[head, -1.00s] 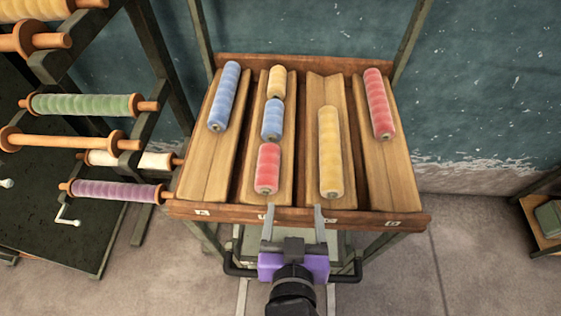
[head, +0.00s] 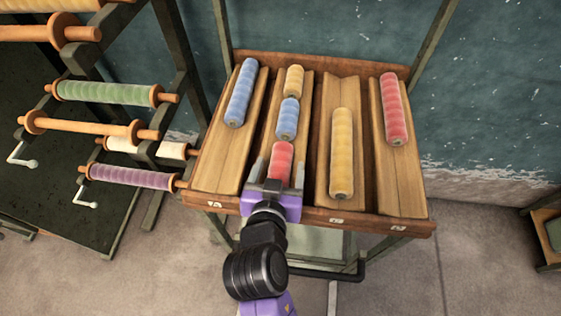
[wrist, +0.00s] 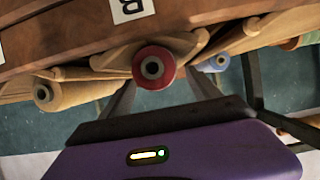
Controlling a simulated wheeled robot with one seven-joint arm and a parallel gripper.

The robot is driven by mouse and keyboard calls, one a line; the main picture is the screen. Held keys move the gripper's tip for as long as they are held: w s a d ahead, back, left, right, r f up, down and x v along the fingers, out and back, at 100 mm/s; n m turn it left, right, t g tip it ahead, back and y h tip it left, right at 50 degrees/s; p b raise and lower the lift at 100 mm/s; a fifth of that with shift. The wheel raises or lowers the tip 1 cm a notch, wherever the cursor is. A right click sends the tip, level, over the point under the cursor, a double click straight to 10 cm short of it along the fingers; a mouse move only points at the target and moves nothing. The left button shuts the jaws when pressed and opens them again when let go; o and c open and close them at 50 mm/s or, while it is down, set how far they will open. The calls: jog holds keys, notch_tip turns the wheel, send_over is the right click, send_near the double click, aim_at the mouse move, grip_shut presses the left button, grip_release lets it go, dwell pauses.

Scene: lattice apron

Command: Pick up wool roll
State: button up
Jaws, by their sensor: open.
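A short red wool roll (head: 282,152) lies at the near end of the second trough from the left, in line with a short blue roll (head: 288,119) and a short yellow roll (head: 294,81) behind it. My gripper (head: 279,172) is open at its near end, one finger on each side, with nothing gripped. In the wrist view the red roll's round end (wrist: 154,68) faces me between the two fingers (wrist: 160,100). Whether either finger touches it I cannot tell. Other rolls are a long blue one (head: 241,93), a long yellow one (head: 341,155) and a long red one (head: 393,110).
The wooden rack (head: 405,228) has several sloping troughs, divided by ridges, and a front board with labels. A stand with spindles of green (head: 105,92) and purple (head: 130,176) wool is at left. A small shelf (head: 548,235) is at far right.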

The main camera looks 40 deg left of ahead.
jog(key=shift+w+a+f, duration=0.2)
jog(key=shift+w+a, duration=0.05)
jog(key=shift+w, duration=0.15)
jog(key=c, duration=1.6)
jog(key=shift+o, duration=0.2)
jog(key=shift+r, duration=0.1)
